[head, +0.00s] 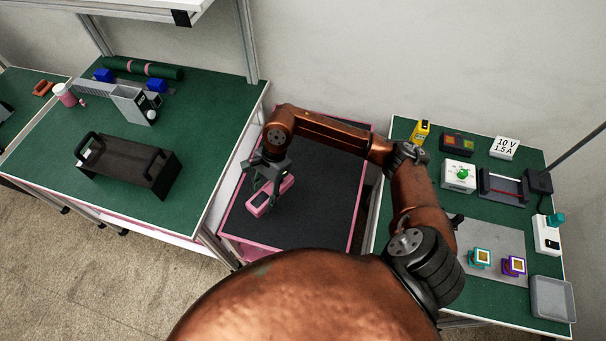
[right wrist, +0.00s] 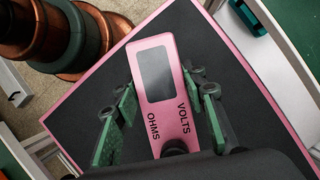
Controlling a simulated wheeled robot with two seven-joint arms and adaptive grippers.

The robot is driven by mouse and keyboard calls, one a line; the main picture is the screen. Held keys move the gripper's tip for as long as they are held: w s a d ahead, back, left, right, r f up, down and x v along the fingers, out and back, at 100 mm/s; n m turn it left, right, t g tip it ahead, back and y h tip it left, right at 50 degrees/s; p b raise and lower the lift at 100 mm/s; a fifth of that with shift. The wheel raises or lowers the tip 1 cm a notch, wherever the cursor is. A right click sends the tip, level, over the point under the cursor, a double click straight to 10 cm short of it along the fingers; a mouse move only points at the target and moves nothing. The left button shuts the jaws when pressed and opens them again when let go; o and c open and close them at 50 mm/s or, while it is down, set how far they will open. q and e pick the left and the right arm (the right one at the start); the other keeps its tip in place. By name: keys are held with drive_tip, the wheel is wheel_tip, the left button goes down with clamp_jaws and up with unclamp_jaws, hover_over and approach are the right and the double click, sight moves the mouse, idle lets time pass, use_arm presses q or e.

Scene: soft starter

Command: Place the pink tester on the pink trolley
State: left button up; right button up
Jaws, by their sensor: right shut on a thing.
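The pink tester (head: 259,204) is a flat pink block over the pink trolley. In the right wrist view the tester (right wrist: 176,118) shows a dark screen and the words VOLTS and OHMS. My right gripper (head: 268,190) is shut on it, with green-padded fingers (right wrist: 160,118) on either side. The pink trolley (head: 325,190) has a black top and a pink rim, and it fills much of the right wrist view (right wrist: 85,110). I cannot tell whether the tester touches the trolley top. My left gripper is out of view.
The left green bench (head: 200,110) holds a black handled box (head: 128,165) and a grey device (head: 132,104). The right green bench (head: 400,135) holds several small devices and a grey tray (head: 552,299). The trolley top is otherwise bare.

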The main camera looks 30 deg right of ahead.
sight(271, 185)
drive_tip(key=w+a+r+m+t+h+b, duration=0.1)
drive_tip(key=w+a+r+m+t+b, duration=0.35)
drive_tip(key=m, duration=0.85)
drive_tip(key=shift+h, duration=0.3)
drive_tip(key=d+f, duration=0.1)
drive_tip(key=d, duration=0.2)
drive_tip(key=s+d+f, duration=0.1)
drive_tip(key=d+f, duration=0.1)
drive_tip(key=s+d+f, duration=0.1)
drive_tip(key=d, duration=0.2)
drive_tip(key=shift+s+d+f, duration=0.2)
drive_tip(key=shift+d+f, duration=0.15)
drive_tip(key=shift+f, duration=0.05)
drive_tip(key=d+f, duration=0.3)
drive_tip(key=f, duration=0.1)
drive_tip(key=shift+s+f+b, duration=0.1)
drive_tip(key=shift+s+b, duration=0.2)
drive_tip(key=shift+s, duration=0.1)
drive_tip(key=shift+s+d+f, duration=0.1)
drive_tip(key=shift+d+f, duration=0.5)
drive_tip(key=shift+f, duration=0.05)
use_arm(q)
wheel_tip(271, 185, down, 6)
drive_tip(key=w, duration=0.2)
use_arm(e)
drive_tip(key=shift+d+f, duration=0.1)
drive_tip(key=shift+f, duration=1.5)
